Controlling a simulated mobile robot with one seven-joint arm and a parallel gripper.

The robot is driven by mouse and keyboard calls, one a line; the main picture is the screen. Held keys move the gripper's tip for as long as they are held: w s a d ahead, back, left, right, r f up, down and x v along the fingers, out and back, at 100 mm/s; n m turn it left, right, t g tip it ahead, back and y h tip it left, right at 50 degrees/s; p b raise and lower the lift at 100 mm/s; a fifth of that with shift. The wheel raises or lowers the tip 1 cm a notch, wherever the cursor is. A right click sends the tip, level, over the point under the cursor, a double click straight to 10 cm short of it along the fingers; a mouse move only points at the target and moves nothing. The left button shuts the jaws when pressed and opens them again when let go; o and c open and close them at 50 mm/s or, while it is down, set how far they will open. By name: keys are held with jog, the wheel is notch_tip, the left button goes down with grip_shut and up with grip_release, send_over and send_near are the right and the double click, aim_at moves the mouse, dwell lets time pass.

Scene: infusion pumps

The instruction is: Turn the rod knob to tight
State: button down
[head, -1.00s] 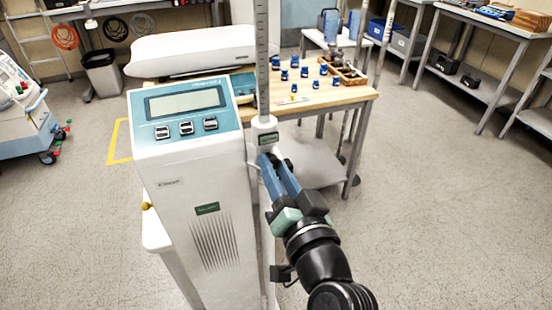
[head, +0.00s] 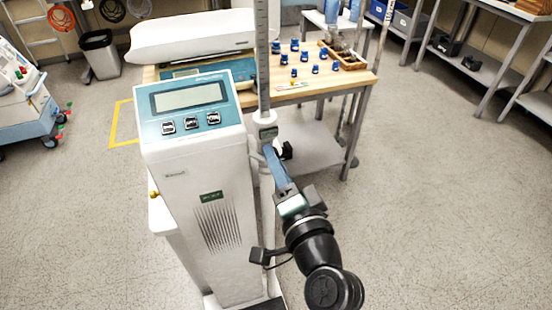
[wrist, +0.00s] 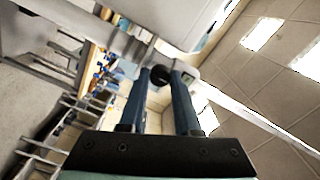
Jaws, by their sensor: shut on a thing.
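A tall white device (head: 200,215) with a display and buttons stands left of centre in the head view. Beside its right side rises an upright graduated rod (head: 262,60), set in a white collar (head: 265,128). A small black knob (head: 287,151) shows at the collar, partly hidden by my fingers; it also shows in the wrist view (wrist: 158,77). My gripper (head: 270,150) has its blue fingers at the knob. In the wrist view the fingertips (wrist: 160,73) lie on either side of the knob, shut on it. Any tight marking is not readable.
A wooden table (head: 330,88) behind holds several small blue items and a wooden tray (head: 347,60). A white scale-like unit (head: 190,38) is at the back left. Metal shelves (head: 490,45) stand at the back right. The floor (head: 440,220) on the right is clear.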

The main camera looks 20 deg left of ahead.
dwell(0.3)
jog(key=c, duration=0.6)
grip_release()
jog(key=shift+d, duration=0.1)
jog(key=b+v, duration=0.1)
jog(key=v, duration=1.2)
